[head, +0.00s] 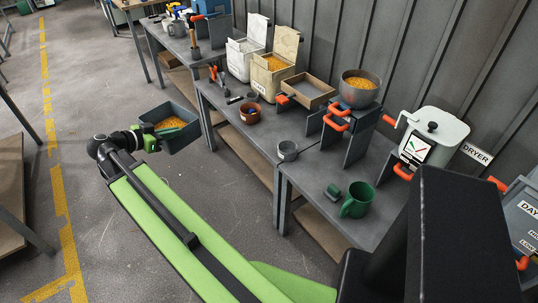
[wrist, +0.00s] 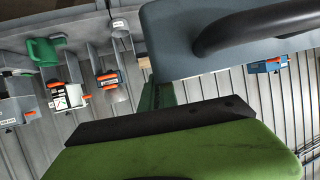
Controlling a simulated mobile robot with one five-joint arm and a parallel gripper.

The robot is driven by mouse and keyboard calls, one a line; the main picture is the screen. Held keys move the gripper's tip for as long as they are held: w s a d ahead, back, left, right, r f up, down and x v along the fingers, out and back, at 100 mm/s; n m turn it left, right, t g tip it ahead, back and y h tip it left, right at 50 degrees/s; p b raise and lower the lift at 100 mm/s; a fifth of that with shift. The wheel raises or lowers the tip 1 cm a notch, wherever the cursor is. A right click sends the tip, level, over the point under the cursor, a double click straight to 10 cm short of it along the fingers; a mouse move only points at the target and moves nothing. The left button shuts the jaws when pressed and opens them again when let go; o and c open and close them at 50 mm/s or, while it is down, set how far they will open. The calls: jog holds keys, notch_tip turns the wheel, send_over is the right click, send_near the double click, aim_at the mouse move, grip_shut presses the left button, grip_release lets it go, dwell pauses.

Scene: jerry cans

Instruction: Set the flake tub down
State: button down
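In the wrist view a grey-blue body with a dark curved handle, apparently the tub (wrist: 172,45), fills the upper right. My gripper's green and black parts fill the bottom there; the exact grip contact is hidden.
Open floor lies left.

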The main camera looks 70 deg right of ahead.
jog(key=s+d+f+m+g+y+b, duration=0.1)
jog(key=s+d+f+m+g+b, duration=0.1)
jog(key=s+d+f+b, duration=0.65)
jog(key=s+d+f+m+g+b, duration=0.1)
jog(key=s+d+f+b, duration=0.5)
jog(key=d+f+b, duration=0.5)
jog(key=r+x, duration=0.1)
jog(key=x, duration=0.6)
jog(key=b+x, duration=0.1)
jog(key=x, duration=0.6)
jog(key=d+r+x, duration=0.1)
jog(key=x, duration=0.5)
jog(key=shift+s+d+r, duration=0.2)
jog(key=shift+d, duration=0.2)
jog(key=shift+r, duration=0.2)
jog(key=c, duration=2.1)
grip_release()
jog(key=shift+f, duration=0.2)
jog(key=o, duration=0.5)
jog(key=shift+c, duration=0.2)
jog(key=shift+r, duration=0.1)
